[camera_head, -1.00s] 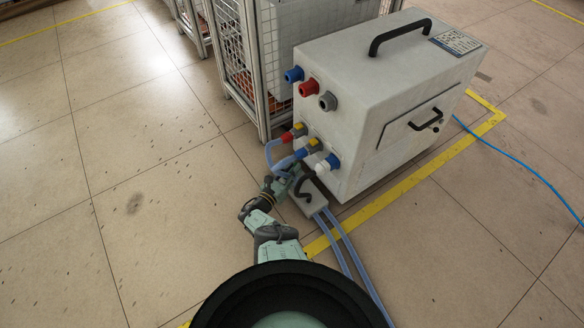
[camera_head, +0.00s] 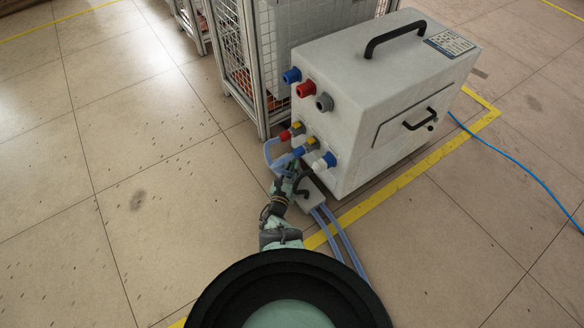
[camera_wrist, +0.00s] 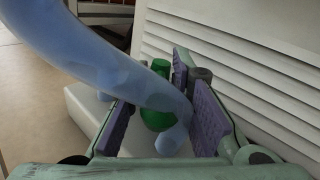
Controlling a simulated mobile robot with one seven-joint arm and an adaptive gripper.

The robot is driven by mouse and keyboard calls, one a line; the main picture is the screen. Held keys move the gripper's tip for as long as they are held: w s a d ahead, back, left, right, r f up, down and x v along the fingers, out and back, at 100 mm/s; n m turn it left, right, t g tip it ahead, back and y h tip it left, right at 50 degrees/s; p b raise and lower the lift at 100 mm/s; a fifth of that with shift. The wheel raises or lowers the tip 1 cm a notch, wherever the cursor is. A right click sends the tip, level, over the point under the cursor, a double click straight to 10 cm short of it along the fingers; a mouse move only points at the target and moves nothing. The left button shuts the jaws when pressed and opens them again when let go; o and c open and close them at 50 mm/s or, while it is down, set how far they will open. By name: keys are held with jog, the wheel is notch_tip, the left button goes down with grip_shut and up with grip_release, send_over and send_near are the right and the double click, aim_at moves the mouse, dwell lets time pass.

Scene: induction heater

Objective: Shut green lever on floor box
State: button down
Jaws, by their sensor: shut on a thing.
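A thick pale blue hose (camera_wrist: 100,68) crosses in front and hides part of the lever. The pale box surface (camera_wrist: 84,112) shows behind the left finger.
The big grey machine (camera_head: 375,85) with blue, red and grey ports stands close behind. Blue hoses (camera_head: 338,228) run from the floor box toward me. A wire cage (camera_head: 236,65) stands at the back. Open floor lies left; a blue cable (camera_head: 520,165) lies right.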

jog(key=shift+s, duration=0.1)
jog(key=c, duration=1.7)
grip_release()
